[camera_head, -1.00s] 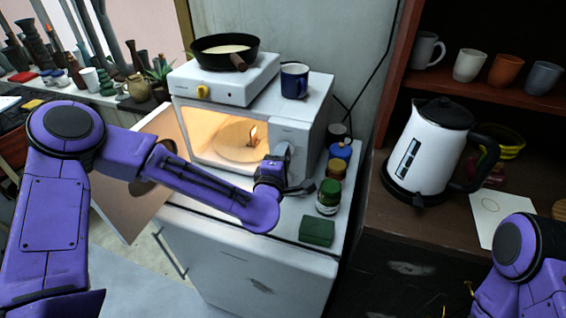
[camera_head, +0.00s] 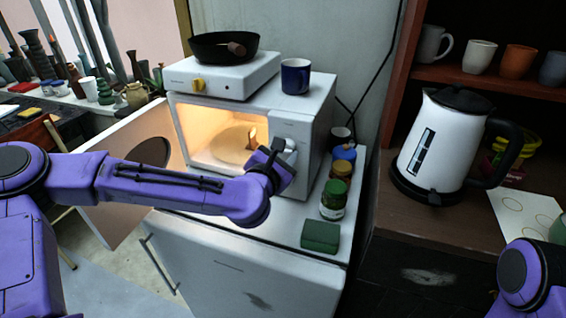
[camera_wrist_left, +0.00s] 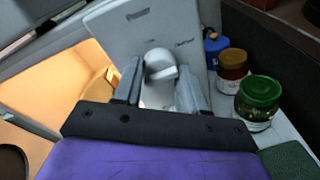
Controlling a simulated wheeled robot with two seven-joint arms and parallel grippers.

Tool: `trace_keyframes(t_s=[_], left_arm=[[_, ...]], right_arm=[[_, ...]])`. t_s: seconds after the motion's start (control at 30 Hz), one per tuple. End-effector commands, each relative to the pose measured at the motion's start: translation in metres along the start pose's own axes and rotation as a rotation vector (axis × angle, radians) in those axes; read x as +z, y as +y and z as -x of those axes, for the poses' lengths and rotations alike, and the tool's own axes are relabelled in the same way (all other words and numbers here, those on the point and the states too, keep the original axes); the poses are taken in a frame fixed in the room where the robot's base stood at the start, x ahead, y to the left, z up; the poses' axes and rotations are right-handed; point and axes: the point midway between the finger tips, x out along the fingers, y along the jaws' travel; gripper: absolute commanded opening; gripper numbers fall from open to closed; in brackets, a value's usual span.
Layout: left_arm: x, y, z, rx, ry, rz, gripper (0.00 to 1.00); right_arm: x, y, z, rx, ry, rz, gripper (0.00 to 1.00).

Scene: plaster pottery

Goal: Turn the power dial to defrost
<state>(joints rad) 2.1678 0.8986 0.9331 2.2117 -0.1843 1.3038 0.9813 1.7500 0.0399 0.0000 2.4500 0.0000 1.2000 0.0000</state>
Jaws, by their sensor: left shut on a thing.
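The white microwave (camera_head: 314,140) stands on a white cabinet with its door (camera_head: 117,160) open and its cavity lit orange. Its control panel (camera_wrist_left: 140,28) carries small dark labels, too small to read. The pale round power dial (camera_wrist_left: 160,66) with a raised bar is on this panel. My left gripper (camera_wrist_left: 160,88) is shut on the dial, one finger on each side of it. In the head view my left gripper (camera_head: 281,155) is at the panel, right of the cavity, and hides much of the dial. My right gripper is out of view; only part of that arm shows at lower right.
A blue mug (camera_head: 295,78) and a hot plate (camera_head: 222,76) with a black pan (camera_head: 223,46) stand on top. Jars (camera_head: 334,199) and a green box (camera_head: 320,235) are close to the microwave's right. A kettle (camera_head: 436,145) stands on the brown counter.

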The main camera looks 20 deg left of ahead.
Motion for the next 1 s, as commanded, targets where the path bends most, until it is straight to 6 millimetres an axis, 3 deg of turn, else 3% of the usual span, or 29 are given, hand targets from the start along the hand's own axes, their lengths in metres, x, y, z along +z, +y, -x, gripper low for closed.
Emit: trace_keyframes(t_s=[0.03, 0.4, 1.0], left_arm=[[-0.004, -0.002, -0.001, -0.001, -0.006, 0.043, 0.11], [-0.003, -0.001, -0.001, -0.03, -0.026, 0.319, 0.11], [0.0, 0.001, 0.0, -0.044, -0.033, 0.461, 0.11]], right_arm=[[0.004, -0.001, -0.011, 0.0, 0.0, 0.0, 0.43], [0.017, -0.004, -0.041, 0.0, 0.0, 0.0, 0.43], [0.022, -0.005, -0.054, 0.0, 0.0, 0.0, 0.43]])
